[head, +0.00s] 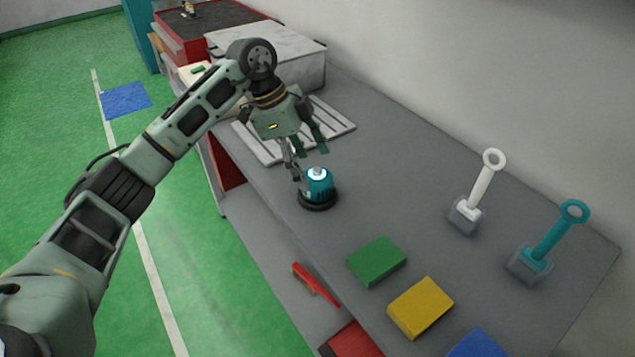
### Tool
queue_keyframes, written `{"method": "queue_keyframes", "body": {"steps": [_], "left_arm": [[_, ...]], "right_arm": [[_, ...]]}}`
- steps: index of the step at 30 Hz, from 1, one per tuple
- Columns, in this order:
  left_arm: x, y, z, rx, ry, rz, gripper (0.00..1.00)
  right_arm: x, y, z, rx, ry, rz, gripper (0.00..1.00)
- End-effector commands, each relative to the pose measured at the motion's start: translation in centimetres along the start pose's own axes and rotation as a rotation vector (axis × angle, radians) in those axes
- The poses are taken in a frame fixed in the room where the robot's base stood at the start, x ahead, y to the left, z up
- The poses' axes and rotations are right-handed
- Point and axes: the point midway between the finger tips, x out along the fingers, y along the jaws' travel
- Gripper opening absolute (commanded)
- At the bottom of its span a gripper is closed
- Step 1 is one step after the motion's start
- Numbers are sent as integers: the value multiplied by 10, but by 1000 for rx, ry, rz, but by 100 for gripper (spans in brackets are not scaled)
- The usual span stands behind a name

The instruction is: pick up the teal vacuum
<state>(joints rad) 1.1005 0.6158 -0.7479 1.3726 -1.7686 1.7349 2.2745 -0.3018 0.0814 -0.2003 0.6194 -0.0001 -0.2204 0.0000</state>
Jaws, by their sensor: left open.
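The teal vacuum (318,187) is a small round body with a white top and a dark base. It stands upright on the grey workbench (400,165). My left gripper (308,165) is open and hangs just above and behind the vacuum, its fingers pointing down toward it. One finger is close to the vacuum's left side; I cannot tell whether it touches. My right gripper is not in view.
Green (377,261), yellow (420,307) and blue (477,344) blocks lie along the front edge. A white-handled tool (482,185) and a teal-handled tool (552,238) stand at right. A slatted tray (338,117) and grey box (300,60) are behind.

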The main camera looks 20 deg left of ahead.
Motion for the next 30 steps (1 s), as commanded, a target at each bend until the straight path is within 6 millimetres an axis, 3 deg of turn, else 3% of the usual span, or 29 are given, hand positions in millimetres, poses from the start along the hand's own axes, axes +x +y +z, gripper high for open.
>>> {"method": "queue_keyframes", "body": {"steps": [7,16,30], "left_arm": [[34,3,-3,1,1,2,73],[38,2,-3,2,2,0,72],[38,2,-3,2,2,0,31]], "right_arm": [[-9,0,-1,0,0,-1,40],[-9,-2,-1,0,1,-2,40],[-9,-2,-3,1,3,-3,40]]}}
